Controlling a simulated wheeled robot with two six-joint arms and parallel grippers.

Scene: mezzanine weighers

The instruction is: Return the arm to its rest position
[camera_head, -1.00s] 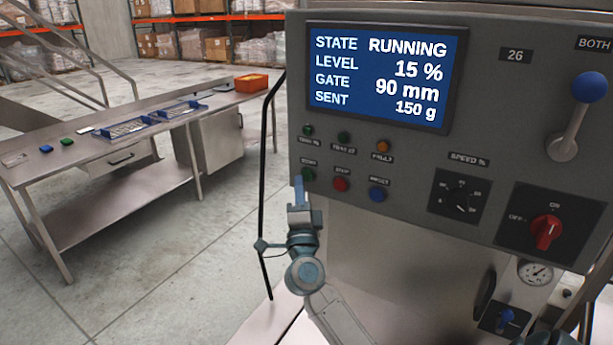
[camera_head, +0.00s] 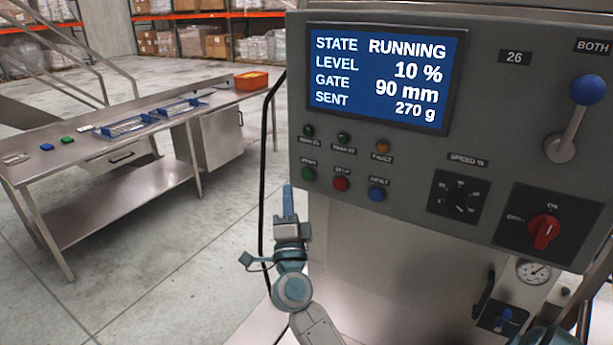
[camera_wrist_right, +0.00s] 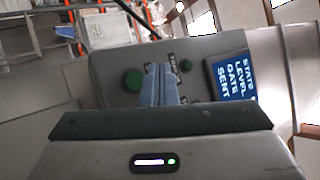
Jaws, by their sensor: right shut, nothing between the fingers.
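My right gripper (camera_head: 288,192) is upright in front of the grey control panel (camera_head: 400,165), near its lower left edge. Its blue fingers are shut with nothing between them. In the head view they stand just below and left of the green start button (camera_head: 308,174), which is now uncovered. In the right wrist view, the shut fingers (camera_wrist_right: 159,70) point at the panel, between a large green button (camera_wrist_right: 133,79) and a small dark green light (camera_wrist_right: 186,66). My left gripper is not in view.
The screen (camera_head: 380,75) reads RUNNING, level 10 %, gate 90 mm, sent 270 g. A blue-knobbed lever (camera_head: 588,90) and a red switch (camera_head: 543,232) are at right. A black cable (camera_head: 264,170) hangs at the panel's left. A steel bench (camera_head: 110,155) stands left, across open floor.

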